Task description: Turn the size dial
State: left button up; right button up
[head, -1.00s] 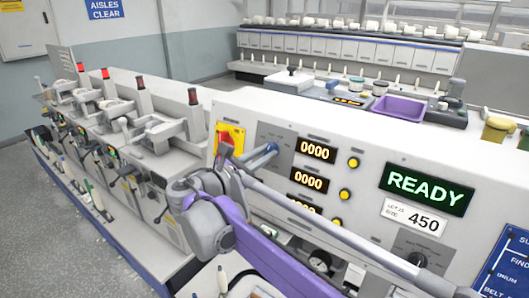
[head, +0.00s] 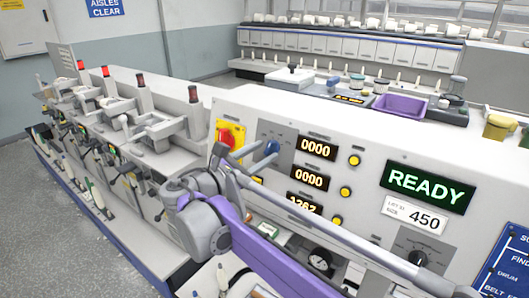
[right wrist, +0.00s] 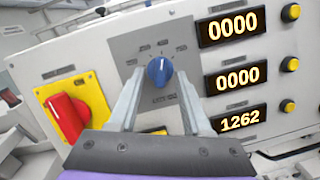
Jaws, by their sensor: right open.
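A blue dial (head: 272,147) sits on a grey plate on the white machine panel. In the right wrist view the blue dial (right wrist: 159,71) has its white mark near the top; the labels around it are too small to read. My right gripper (head: 233,154) is open and empty, in front of and left of the dial in the head view. My left gripper is not in view.
A red switch on a yellow plate (head: 230,133) is close left of the dial.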

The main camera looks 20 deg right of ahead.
jog(key=v, duration=0.9)
jog(key=shift+s+a+b, duration=0.2)
jog(key=shift+a+b, duration=0.05)
jog(key=shift+b, duration=0.2)
jog(key=s+d+f+m+g+y, duration=0.2)
jog(key=s+d+f+m+y, duration=0.25)
jog(key=f, duration=0.45)
jog(key=s+d+f+m+g+y, duration=0.1)
jog(key=s+d+f+m+y, duration=0.25)
jog(key=s+f, duration=0.45)
jog(key=s+a+f+m+y, duration=0.2)
jog(key=s+f+m+y, duration=0.2)
jog(key=f, duration=0.4)
jog(key=s+a+f+m+y, duration=0.3)
jog(key=s+f+m, duration=0.3)
jog(key=f, duration=0.3)
jog(key=shift+m+t+y, duration=0.4)
jog(key=shift+m+y, duration=0.2)
jog(key=shift+y, duration=0.1)
